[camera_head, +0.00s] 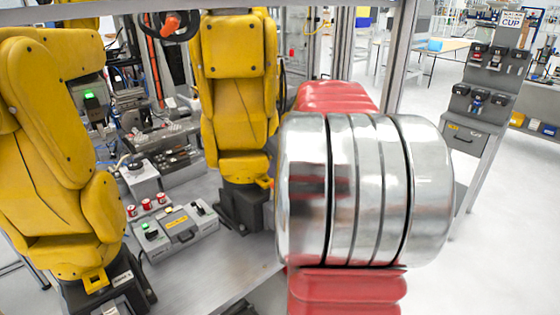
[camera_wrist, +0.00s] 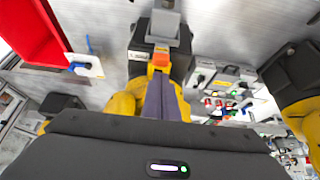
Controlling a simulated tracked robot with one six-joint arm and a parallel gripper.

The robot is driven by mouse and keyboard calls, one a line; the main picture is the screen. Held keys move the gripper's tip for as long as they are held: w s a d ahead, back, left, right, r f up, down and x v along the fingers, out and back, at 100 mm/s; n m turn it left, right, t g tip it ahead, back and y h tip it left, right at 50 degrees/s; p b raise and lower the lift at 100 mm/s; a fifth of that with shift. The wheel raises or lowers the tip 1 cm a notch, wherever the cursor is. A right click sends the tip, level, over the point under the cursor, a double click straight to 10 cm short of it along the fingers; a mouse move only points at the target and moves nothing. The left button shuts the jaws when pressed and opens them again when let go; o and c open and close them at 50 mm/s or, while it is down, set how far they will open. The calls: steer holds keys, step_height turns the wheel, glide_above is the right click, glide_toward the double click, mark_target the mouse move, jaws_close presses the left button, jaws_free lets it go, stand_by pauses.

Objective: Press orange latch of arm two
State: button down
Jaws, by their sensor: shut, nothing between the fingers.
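Two yellow arms stand at the bench in the head view, one at the left (camera_head: 60,150) and one in the middle (camera_head: 235,90). A small orange latch (camera_head: 265,183) sits low on the middle arm, by its dark base (camera_head: 240,208). The wrist view shows an orange latch (camera_wrist: 160,60) on a yellow arm at a dark labelled base (camera_wrist: 143,40); the label is too small to read. My gripper (camera_wrist: 165,84) is shut and empty, its tips just below that latch in the picture. I cannot tell whether they touch it. The head view does not show my gripper; my own arm blocks part of the scene.
A grey control box (camera_head: 180,230) and red cans (camera_head: 146,205) sit between the yellow arms. A metal frame post (camera_head: 398,60) stands behind my arm. A grey stand (camera_head: 490,90) is at the right. The floor at the lower right is clear.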

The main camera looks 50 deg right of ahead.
steer(key=shift+x, duration=1.15)
steer(key=shift+s+d, duration=0.1)
steer(key=shift+s, duration=0.05)
